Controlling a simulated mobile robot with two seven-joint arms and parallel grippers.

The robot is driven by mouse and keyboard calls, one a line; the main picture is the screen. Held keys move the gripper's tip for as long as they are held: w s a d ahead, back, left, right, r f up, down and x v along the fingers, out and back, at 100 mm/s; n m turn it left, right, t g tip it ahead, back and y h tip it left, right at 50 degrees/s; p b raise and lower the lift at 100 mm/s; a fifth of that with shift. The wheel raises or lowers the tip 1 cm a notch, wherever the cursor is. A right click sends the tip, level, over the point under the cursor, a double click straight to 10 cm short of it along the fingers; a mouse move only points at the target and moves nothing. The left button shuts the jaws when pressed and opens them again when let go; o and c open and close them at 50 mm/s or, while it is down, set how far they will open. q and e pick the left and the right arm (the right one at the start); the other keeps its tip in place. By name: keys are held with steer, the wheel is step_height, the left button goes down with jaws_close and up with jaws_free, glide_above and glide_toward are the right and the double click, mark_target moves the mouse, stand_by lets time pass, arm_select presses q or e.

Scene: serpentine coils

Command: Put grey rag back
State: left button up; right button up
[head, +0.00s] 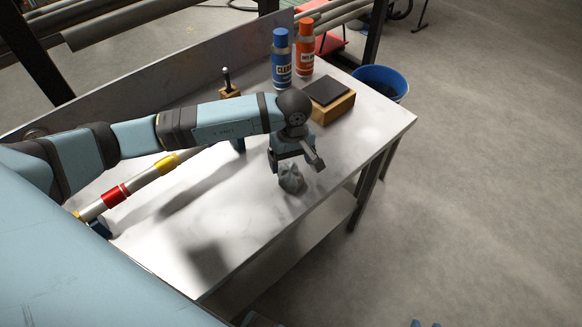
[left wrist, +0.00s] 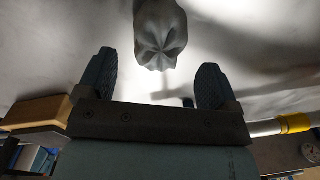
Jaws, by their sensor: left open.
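A wooden block with a dark top (head: 330,98), a blue bottle (head: 282,60) and an orange bottle (head: 305,48) stand at the bench's far end. A pipe with red and yellow bands (head: 116,195) lies under my left arm. A blue bucket (head: 380,82) stands beyond the bench.

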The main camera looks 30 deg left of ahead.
mark_target(293, 168)
arm_select(q)
step_height(293, 168, up, 9)
steer(key=b, duration=0.1)
steer(key=shift+w, duration=0.25)
steer(key=shift+f, duration=0.1)
